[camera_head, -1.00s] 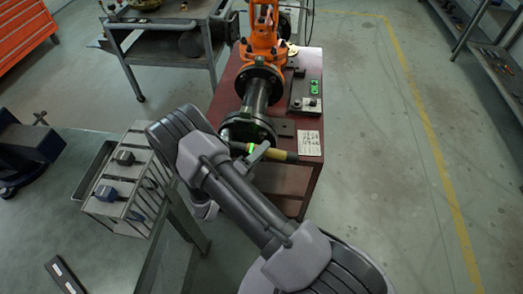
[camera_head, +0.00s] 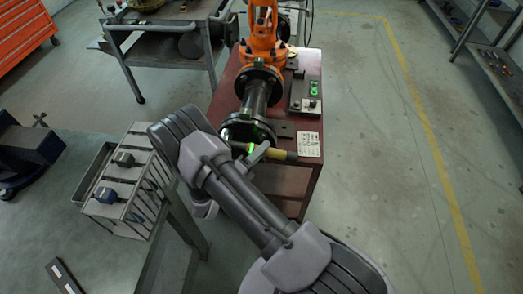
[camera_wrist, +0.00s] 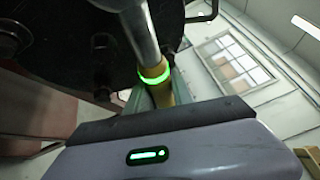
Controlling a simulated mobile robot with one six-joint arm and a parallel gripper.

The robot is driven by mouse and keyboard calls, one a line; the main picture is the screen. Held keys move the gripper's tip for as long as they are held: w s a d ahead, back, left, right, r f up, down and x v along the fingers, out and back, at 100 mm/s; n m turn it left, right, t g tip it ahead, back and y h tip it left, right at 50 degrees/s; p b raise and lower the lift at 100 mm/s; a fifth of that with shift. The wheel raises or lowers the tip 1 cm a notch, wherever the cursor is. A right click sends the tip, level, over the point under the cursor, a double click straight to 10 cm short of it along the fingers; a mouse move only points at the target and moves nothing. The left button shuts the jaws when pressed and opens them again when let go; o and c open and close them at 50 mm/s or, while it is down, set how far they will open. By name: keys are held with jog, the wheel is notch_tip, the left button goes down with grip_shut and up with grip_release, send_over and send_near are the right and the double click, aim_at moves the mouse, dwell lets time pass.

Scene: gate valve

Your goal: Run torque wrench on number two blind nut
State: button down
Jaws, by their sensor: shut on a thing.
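The torque wrench (camera_head: 282,155) has a yellow handle, a green-lit ring and a metal shaft. My gripper (camera_head: 259,153) is shut on it beside the pipe's near flange (camera_head: 247,130). In the wrist view the wrench's shaft (camera_wrist: 140,32) runs up across the dark flange face (camera_wrist: 60,28), with the glowing ring (camera_wrist: 154,77) just above my gripper's body. Nuts (camera_wrist: 104,42) show on the flange. The wrench's head is out of the wrist view and hidden in the head view, so I cannot tell which nut it is on or whether it touches.
An orange valve (camera_head: 263,40) stands behind the pipe on the dark red bench (camera_head: 294,180). A control box (camera_head: 306,95) and a written card (camera_head: 308,144) lie on its right side. A wire rack (camera_head: 122,210) stands at left. The floor at right is clear.

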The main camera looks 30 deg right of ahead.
jog(key=shift+w+r, duration=0.15)
jog(key=shift+w, duration=0.2)
dwell(1.1)
jog(key=shift+w+a, duration=0.1)
jog(key=shift+a, duration=0.15)
dwell(1.4)
dwell(2.3)
jog(key=shift+s+a+p, duration=0.5)
jog(key=shift+s+a, duration=0.1)
jog(key=shift+a, duration=0.05)
jog(key=shift+s+a+p, duration=0.15)
jog(key=shift+s+a, duration=0.3)
jog(key=shift+s, duration=0.4)
jog(key=shift+s+a+p, duration=0.15)
jog(key=shift+s+a, duration=0.3)
jog(key=shift+s, duration=0.35)
jog(key=shift+s, duration=0.1)
